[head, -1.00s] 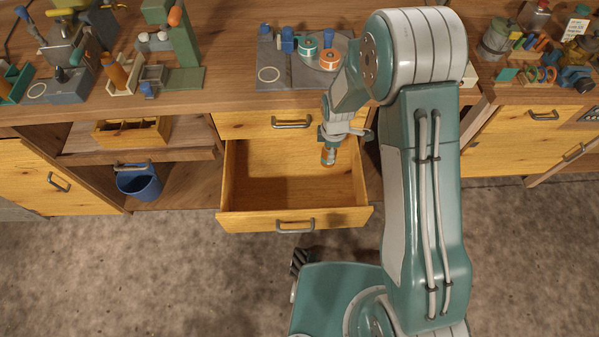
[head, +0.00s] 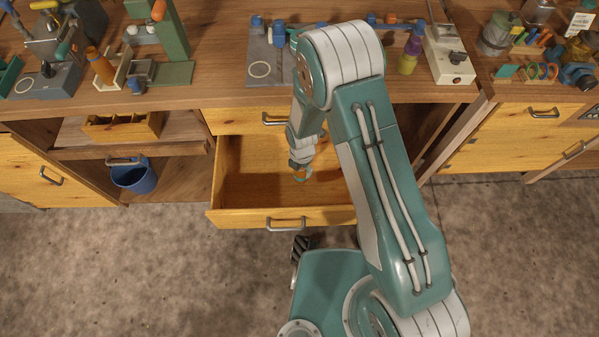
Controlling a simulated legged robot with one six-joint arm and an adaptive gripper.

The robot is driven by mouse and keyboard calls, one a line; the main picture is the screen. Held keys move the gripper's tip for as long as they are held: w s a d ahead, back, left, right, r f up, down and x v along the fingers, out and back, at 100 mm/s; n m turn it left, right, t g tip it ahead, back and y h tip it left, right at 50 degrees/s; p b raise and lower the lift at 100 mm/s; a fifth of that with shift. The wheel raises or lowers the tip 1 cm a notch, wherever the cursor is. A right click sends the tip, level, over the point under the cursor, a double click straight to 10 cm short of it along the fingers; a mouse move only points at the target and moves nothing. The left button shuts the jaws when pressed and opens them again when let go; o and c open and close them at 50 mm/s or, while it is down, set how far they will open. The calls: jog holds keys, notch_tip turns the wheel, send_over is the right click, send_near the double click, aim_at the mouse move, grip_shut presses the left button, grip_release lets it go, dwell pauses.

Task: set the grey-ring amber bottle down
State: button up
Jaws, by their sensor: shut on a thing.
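My gripper (head: 299,168) is pointing down inside the open drawer (head: 235,180), near the middle of its right half. It is shut on a small amber bottle (head: 300,176), of which only a little shows below the fingers. I cannot make out a grey ring on it at this size. The bottle is at or close above the drawer floor; I cannot tell whether it touches. The rest of the drawer floor that I see is bare.
Another amber bottle (head: 100,65) stands in a pale holder on the bench. A yellow-green bottle with a purple top (head: 410,53) stands beside a white switch box (head: 449,56). A blue bucket (head: 135,178) sits on the lower shelf. My arm hides the drawer's right side.

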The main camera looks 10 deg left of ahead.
aim_at(302, 174)
jog(key=shift+d+f, duration=0.1)
jog(key=shift+f, duration=2.15)
jog(key=o, duration=1.3)
notch_tip(302, 174, up, 12)
jog(key=shift+r, duration=0.1)
